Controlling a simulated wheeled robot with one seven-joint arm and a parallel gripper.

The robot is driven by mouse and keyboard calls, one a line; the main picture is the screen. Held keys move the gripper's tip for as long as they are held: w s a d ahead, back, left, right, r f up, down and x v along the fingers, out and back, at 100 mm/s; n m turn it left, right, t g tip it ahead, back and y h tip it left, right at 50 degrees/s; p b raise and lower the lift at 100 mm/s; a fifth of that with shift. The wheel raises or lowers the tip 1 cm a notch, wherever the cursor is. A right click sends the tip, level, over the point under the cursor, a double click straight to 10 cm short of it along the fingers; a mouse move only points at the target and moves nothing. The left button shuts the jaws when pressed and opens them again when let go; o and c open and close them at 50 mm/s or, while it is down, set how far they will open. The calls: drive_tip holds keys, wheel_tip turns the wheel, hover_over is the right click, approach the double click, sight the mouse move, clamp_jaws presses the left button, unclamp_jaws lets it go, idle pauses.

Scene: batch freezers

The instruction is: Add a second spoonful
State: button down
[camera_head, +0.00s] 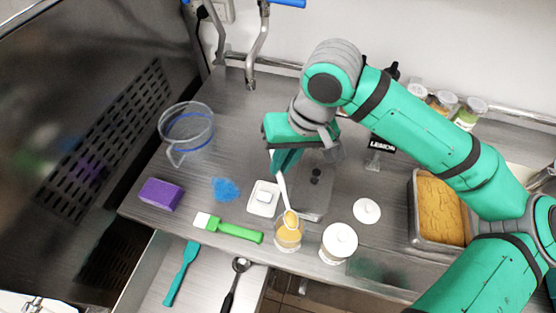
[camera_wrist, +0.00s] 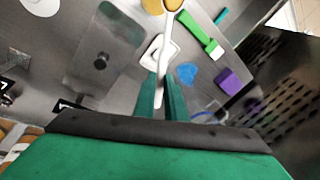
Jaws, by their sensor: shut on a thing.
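My gripper (camera_head: 283,168) is shut on the handle of a white spoon (camera_head: 284,193), which slants down toward the counter's front edge. The spoon's bowl holds a yellow-orange scoop and is over a clear cup (camera_head: 288,238) with yellow-orange contents. I cannot tell whether the bowl touches the contents. In the wrist view the white spoon (camera_wrist: 167,45) runs up from between my gripper's fingers (camera_wrist: 162,95), its bowl at the top edge. A white lidded jar (camera_head: 339,242) stands right of the cup, and a loose white lid (camera_head: 366,211) lies behind it.
A green-handled brush (camera_head: 231,228), blue pile (camera_head: 226,189), purple block (camera_head: 160,194) and clear pitcher (camera_head: 187,133) are to the left. A small white dish (camera_head: 264,198) sits beside the spoon. A tray of yellow cake (camera_head: 438,208) is right. An open drawer (camera_head: 207,284) holds utensils.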

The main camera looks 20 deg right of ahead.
drive_tip(key=shift+d+f+m+t+y, duration=0.2)
drive_tip(key=shift+d+f+y, duration=0.4)
drive_tip(key=shift+y, duration=1.55)
drive_tip(key=shift+d+f+m+t+y, duration=0.1)
drive_tip(key=shift+d+f+t+y, duration=0.3)
drive_tip(key=shift+y, duration=1.8)
drive_tip(key=shift+d+f+m+t+y, duration=0.1)
drive_tip(key=shift+d+f+y, duration=0.65)
drive_tip(key=shift+y, duration=1.4)
